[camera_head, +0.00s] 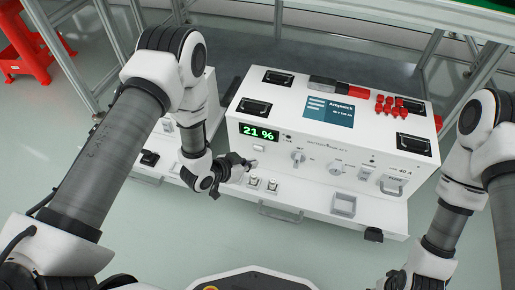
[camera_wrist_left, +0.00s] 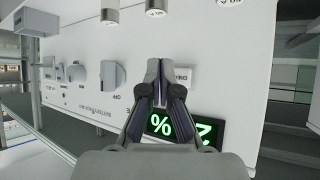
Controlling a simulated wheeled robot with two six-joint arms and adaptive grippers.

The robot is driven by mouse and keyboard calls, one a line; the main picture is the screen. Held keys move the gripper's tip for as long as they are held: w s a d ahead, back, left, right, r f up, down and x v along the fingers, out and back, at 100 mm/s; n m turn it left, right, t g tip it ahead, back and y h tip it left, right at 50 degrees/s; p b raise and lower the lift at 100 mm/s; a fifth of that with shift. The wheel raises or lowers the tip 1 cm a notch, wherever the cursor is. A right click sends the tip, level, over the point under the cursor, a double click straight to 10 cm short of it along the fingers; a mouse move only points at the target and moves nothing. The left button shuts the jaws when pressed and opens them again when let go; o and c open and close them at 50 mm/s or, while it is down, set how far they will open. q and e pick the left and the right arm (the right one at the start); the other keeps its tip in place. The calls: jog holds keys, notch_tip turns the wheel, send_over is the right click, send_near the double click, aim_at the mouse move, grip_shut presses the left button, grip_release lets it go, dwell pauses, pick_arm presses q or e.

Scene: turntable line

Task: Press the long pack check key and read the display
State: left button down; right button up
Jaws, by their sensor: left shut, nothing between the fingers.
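The display (camera_head: 259,132) on the white machine's front is lit green and reads "21 %". It also shows turned over in the wrist view (camera_wrist_left: 185,128), partly behind my fingers. A small pale key (camera_head: 258,148) sits just below the display. A pale labelled key (camera_wrist_left: 185,76) shows right beside my fingertips in the wrist view; part of its label is hidden. My left gripper (camera_head: 248,165) is shut and empty, close to the panel below the display. Its fingertips (camera_wrist_left: 153,68) are together; whether they touch the key or panel I cannot tell.
Red pieces (camera_head: 388,103) lie on top. A red stool (camera_head: 30,45) stands far left.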

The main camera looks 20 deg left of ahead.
pick_arm(q)
jog(key=shift+s+p, duration=0.45)
jog(key=shift+s, duration=1.1)
